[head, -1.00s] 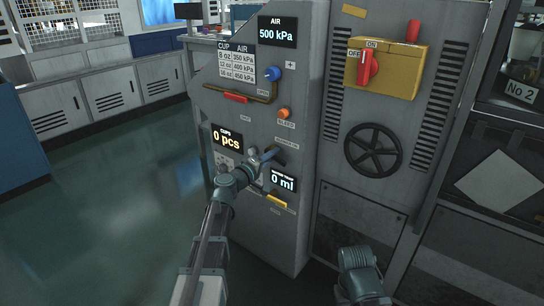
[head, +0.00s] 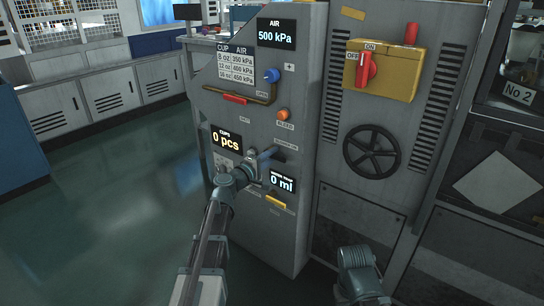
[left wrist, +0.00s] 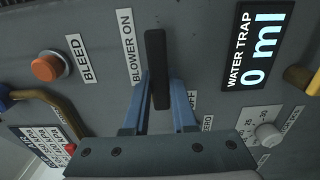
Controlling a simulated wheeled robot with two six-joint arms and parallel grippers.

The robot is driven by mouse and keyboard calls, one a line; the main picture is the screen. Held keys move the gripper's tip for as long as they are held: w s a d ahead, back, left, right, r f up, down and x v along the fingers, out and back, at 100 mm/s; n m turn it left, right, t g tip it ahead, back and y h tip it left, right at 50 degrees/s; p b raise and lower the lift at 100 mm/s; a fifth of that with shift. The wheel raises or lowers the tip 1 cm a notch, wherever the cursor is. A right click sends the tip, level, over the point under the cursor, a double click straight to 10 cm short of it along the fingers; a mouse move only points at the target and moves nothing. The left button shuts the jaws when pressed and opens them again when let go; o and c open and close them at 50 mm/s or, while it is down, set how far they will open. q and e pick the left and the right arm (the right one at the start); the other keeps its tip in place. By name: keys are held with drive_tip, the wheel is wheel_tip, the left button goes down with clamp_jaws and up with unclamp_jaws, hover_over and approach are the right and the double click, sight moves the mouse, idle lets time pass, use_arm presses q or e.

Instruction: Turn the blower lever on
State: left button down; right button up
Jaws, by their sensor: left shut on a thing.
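The blower lever is a black bar (left wrist: 157,50) standing out from the grey machine panel. In the left wrist view its far end lies beside the BLOWER ON label (left wrist: 131,47), and an OFF label (left wrist: 194,100) shows lower right. My left gripper (left wrist: 160,88) has its blue fingers on both sides of the lever and is shut on it. In the head view the left gripper (head: 266,157) is at the panel, between the pcs display and the ml display. The lever is largely hidden there by the fingers. My right gripper is out of view; only part of that arm shows at the bottom.
A yellow switch box (head: 385,70) and a black handwheel (head: 372,151) are to the right. Floor at left is clear.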

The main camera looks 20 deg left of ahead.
use_arm(q)
drive_tip(key=c, duration=0.7)
unclamp_jaws()
drive_tip(key=v, duration=1.4)
drive_tip(key=shift+w, duration=0.1)
